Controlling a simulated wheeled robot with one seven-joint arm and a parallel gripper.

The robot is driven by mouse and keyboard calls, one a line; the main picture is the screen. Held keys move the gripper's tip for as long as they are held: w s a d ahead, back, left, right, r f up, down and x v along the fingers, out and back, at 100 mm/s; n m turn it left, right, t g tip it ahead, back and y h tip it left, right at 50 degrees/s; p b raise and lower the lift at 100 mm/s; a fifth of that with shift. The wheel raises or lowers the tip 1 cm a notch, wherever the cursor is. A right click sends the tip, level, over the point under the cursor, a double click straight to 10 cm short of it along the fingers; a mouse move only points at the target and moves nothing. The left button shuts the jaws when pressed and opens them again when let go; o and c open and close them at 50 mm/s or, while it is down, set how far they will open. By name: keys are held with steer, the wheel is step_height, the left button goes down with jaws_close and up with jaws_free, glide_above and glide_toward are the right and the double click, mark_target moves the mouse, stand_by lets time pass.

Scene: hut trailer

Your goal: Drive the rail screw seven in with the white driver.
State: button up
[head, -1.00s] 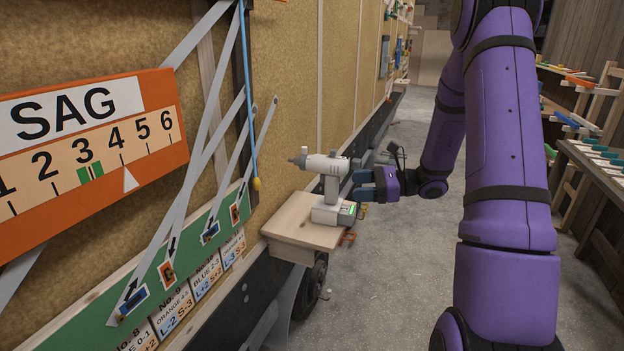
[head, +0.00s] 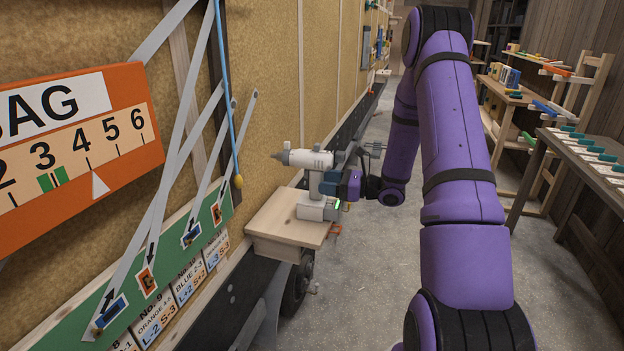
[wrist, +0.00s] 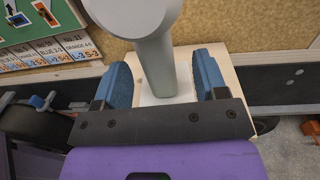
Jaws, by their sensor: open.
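The white driver (head: 315,160) stands upright on a small wooden shelf (head: 270,222) beside the trailer wall. Its nose points left, toward the wall, and a small green light shows on its base. My gripper (head: 338,184) is at the driver's handle in the head view. In the wrist view the blue fingers of my gripper (wrist: 166,82) stand apart on both sides of the driver's handle (wrist: 157,66), with visible gaps. I cannot make out rail screw seven.
An orange SAG scale board (head: 75,140) and a green panel with numbered cards (head: 165,262) are on the left wall. Racks and a table (head: 590,170) stand at the right. The floor between is clear.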

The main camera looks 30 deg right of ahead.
mark_target(312, 179)
steer(key=x, duration=0.5)
steer(key=shift+s+a+r, duration=0.1)
steer(key=shift+a+r, duration=0.05)
jaws_close()
